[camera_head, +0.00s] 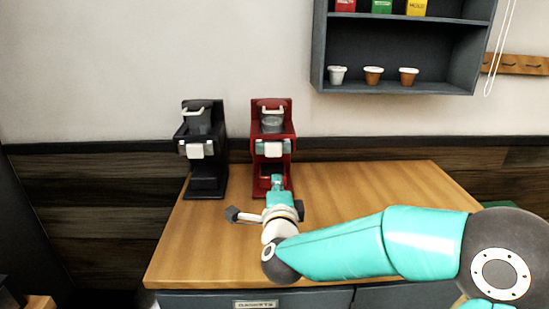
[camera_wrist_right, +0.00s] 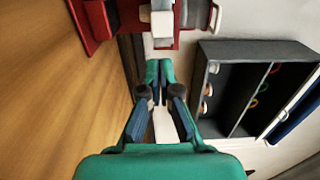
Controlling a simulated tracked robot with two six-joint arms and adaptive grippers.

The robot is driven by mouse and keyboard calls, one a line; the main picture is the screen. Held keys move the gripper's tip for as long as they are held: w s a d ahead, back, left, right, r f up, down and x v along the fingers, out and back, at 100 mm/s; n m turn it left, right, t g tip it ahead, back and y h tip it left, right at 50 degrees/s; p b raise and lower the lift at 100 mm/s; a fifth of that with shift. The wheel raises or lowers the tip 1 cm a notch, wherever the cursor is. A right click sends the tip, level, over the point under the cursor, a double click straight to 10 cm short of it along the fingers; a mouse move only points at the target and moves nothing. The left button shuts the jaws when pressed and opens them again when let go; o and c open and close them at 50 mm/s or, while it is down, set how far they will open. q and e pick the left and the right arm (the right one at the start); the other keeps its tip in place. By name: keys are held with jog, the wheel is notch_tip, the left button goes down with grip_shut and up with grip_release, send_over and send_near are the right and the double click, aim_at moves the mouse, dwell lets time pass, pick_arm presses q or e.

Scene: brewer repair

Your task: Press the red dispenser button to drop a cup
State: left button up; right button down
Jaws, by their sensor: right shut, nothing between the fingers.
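A red machine (camera_head: 286,136) stands at the back of the wooden counter, with a white block on its front and a clear container in its top. It also shows in the right wrist view (camera_wrist_right: 98,20), lying sideways at the top. I cannot make out a separate red button in either view. My right gripper (camera_head: 277,183) is shut and empty, low in front of the red machine, and hides part of its base. My left gripper is not in view.
A black machine (camera_head: 207,180) stands left of the red one. A dark wall shelf (camera_head: 400,88) with several small cups and coloured boxes hangs at upper right. The wooden counter (camera_head: 375,185) is clear at right. My right arm crosses its front right.

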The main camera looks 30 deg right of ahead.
aim_at(275, 153)
jog(key=p+x, duration=0.4)
jog(key=x, duration=0.9)
jog(key=shift+d, duration=0.15)
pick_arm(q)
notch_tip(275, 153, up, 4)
pick_arm(e)
jog(key=shift+d, duration=0.1)
